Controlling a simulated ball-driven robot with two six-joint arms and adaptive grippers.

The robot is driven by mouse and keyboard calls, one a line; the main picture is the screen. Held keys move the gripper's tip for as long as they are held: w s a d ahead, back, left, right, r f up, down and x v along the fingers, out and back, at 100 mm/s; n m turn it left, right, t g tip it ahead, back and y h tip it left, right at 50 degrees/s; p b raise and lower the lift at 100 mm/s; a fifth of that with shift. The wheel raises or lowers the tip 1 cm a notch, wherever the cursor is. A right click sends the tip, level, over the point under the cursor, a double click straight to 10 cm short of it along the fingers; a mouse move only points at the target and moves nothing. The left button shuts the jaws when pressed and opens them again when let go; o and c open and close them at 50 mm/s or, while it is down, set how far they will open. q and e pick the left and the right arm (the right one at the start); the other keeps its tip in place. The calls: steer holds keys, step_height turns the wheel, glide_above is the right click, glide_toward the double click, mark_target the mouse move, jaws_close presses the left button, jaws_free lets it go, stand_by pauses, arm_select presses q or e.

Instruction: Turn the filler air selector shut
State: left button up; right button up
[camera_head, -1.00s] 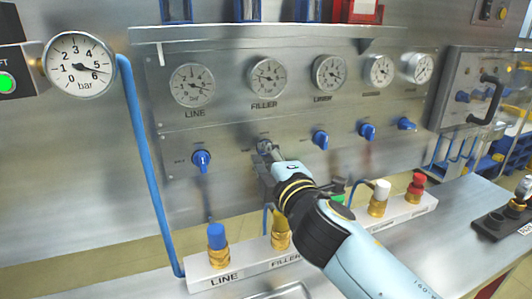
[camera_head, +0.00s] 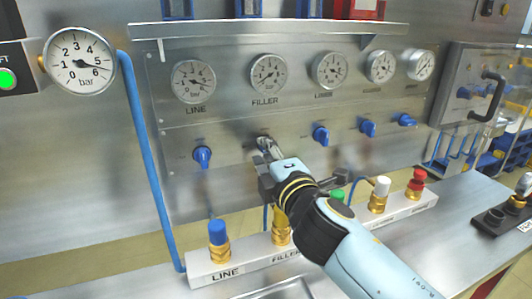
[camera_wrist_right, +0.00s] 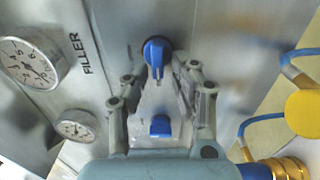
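The filler air selector is a blue knob with a dark round base, and it shows in the right wrist view (camera_wrist_right: 155,52) just ahead of my right fingertips. In that view its handle stands along the picture's vertical, across the direction from the knob to the FILLER gauge. In the head view it is hidden behind my right gripper (camera_head: 267,150). My right gripper (camera_wrist_right: 158,85) is open, with one finger on each side of the knob and gaps showing. The FILLER gauge (camera_head: 268,74) is above the knob, its needle at lower left. My left gripper is not in view.
Other blue selectors flank it: LINE (camera_head: 202,157) on the left, and another (camera_head: 321,136) on the right. Below stands a white manifold (camera_head: 250,262) with coloured, brass-based fittings. A blue hose (camera_head: 138,160) runs down the left. A dark-handled panel (camera_head: 468,95) is at the right.

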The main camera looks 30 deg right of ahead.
steer(key=shift+o, duration=0.4)
steer(key=shift+s, duration=0.1)
steer(key=v, duration=1.1)
steer(key=shift+s, duration=0.4)
